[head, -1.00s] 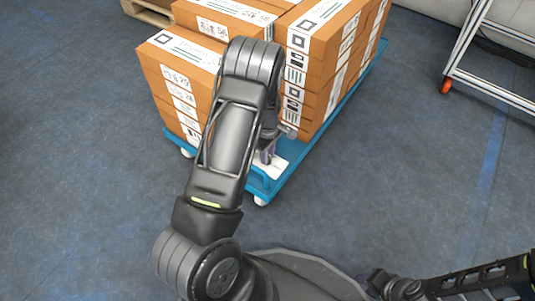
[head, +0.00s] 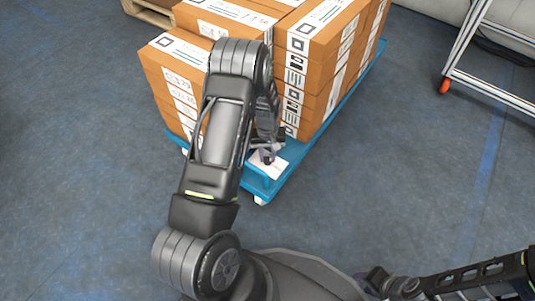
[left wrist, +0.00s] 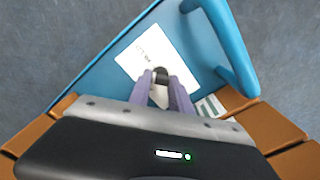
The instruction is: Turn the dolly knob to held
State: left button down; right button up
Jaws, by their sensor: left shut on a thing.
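The blue dolly (head: 283,172) carries stacked boxes. Its near corner bears a white printed plate (head: 277,170), which also shows in the left wrist view (left wrist: 139,53). The knob (left wrist: 160,76) is a small dark-topped, pale piece over the plate's edge. My left gripper (head: 267,156) is low at this corner. In the left wrist view its two purple fingers (left wrist: 162,82) are shut on the knob, one on each side. The knob's setting cannot be read. My right arm shows at the bottom right of the head view; its gripper (head: 378,283) is too unclear to judge.
Orange-brown boxes (head: 308,75) with white labels stand close behind my left gripper. A blue handle bar (left wrist: 228,45) rises beside the plate. A metal-framed cart (head: 463,50) stands at the right. The floor between cart and dolly is clear.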

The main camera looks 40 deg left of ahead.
aim_at(267, 158)
pick_arm(q)
jog(key=m, duration=0.3)
jog(key=shift+m, duration=0.4)
jog(key=m, duration=0.4)
jog(key=shift+p, duration=0.3)
jog(key=c, duration=1.2)
grip_release()
notch_tip(267, 158, up, 8)
jog(key=p, duration=0.3)
